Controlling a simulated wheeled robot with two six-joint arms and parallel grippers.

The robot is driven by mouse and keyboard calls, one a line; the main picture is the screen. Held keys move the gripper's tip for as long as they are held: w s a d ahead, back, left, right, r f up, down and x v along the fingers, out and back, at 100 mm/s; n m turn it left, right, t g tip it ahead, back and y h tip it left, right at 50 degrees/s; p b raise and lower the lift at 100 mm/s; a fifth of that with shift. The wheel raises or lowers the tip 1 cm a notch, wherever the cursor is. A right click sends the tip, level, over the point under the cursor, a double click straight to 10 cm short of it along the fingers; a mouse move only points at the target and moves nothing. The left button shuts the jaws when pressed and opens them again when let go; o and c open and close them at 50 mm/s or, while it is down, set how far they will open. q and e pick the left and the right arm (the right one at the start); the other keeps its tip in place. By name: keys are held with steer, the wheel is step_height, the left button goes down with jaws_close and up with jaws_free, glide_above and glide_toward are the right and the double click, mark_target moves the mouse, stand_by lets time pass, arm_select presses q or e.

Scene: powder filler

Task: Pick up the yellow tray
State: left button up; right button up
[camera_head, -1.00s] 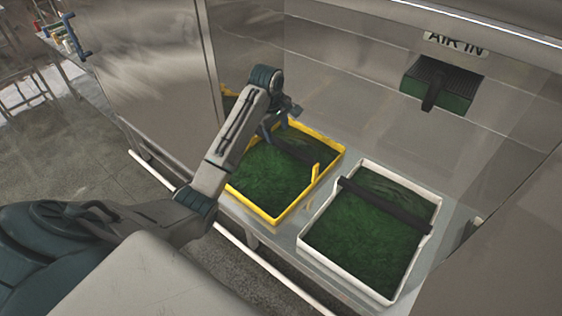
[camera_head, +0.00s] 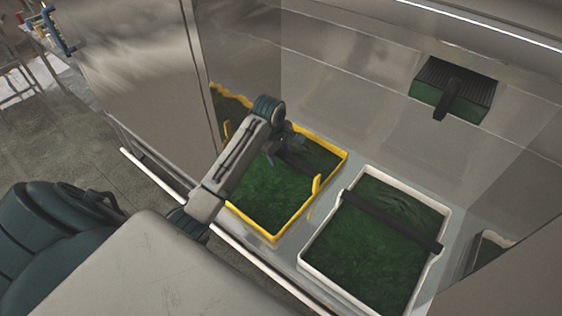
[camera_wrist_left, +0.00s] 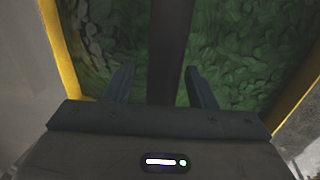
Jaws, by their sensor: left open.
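The yellow tray (camera_head: 252,223) sits on the metal surface, filled with a dark green material. A dark bar (camera_head: 300,165) crosses its top, joined to yellow uprights at the rim. My left gripper (camera_head: 286,152) is over the tray, partly hidden behind its own wrist in the head view. In the left wrist view, the open fingers (camera_wrist_left: 158,71) point down at the tray. The dark bar (camera_wrist_left: 171,45) runs between them, without visible contact. The yellow rim (camera_wrist_left: 61,50) shows at both sides. My right gripper is not seen.
A white tray (camera_head: 325,222) with green contents and its own dark bar stands just right of the yellow one. A metal wall rises behind. A black and green vent-like box (camera_head: 455,92) is on that wall. A metal panel (camera_head: 150,80) stands at left.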

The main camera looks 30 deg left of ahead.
arm_select(q)
steer(key=shift+w+a+f, duration=0.15)
steer(key=shift+w+f, duration=0.15)
steer(key=shift+f, duration=0.05)
steer(key=shift+s+d+r, duration=0.25)
steer(key=shift+r, duration=0.05)
steer(key=shift+s+d+r, duration=0.25)
steer(key=shift+s+r, duration=0.05)
steer(key=shift+s, duration=0.1)
steer(key=c, duration=1)
steer(key=shift+f, duration=0.1)
jaws_close()
steer(key=shift+w+a, duration=0.1)
steer(key=shift+f, duration=0.1)
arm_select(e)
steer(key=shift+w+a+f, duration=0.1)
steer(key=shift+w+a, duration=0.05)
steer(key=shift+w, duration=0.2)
